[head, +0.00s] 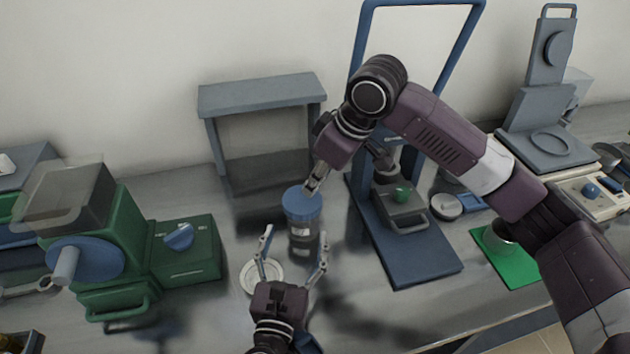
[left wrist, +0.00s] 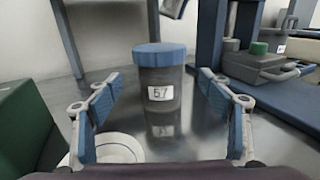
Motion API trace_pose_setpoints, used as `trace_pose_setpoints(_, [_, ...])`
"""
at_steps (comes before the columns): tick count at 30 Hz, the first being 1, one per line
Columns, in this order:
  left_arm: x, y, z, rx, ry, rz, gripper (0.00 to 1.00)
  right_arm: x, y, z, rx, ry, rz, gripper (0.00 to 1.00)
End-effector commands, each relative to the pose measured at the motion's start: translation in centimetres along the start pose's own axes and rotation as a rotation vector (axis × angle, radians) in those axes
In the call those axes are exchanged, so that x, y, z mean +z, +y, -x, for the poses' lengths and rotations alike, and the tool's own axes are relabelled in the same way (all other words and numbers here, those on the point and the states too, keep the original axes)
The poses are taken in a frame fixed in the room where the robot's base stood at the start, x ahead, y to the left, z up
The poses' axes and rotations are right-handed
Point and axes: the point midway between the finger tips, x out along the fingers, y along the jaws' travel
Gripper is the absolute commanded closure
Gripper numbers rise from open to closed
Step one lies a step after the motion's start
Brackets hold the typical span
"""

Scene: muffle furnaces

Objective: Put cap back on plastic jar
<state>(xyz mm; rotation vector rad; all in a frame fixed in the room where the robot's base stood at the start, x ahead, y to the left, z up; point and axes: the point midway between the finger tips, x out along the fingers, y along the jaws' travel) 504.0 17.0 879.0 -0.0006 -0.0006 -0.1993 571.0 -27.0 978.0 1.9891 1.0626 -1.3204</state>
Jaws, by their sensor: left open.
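The plastic jar (head: 303,238) stands upright on the grey table, dark and see-through with a white label. The left wrist view shows the jar (left wrist: 160,100) with "57" on its label. The blue cap (head: 301,201) sits on top of the jar and looks level; it also shows in the left wrist view (left wrist: 160,55). My left gripper (head: 294,250) is open, low in front of the jar, its fingers spread to either side and apart from it. My right gripper (head: 314,180) is at the cap's upper right edge; whether it touches the cap is unclear.
A round white dish (head: 250,279) lies by my left gripper's left finger. A green machine (head: 185,262) stands left, a grey shelf (head: 262,95) behind, and a blue press (head: 415,262) right. A beaker (head: 498,238) on a green mat (head: 520,272) is farther right.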

Motion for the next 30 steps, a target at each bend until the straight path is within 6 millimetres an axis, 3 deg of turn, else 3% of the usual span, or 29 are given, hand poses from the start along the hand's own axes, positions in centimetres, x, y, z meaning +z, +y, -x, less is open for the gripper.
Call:
trace_pose_setpoints(3, [-0.1, 0.1, 1.8, 0.0, 0.002, -0.004, 0.27, 0.0, 0.0, 0.0, 0.0, 0.0, 0.0, 0.88])
trace_pose_setpoints(7, [0.0, 0.0, 2.6, -0.001, 0.001, -0.002, 0.27, 0.0, 0.0, 0.0, 0.0, 0.0, 0.0, 0.88])
trace_pose_setpoints(30, [0.0, 0.0, 2.8, 0.0, 0.0, -0.001, 0.27, 0.0, 0.0, 0.0, 0.0, 0.0, 0.0, 0.88])
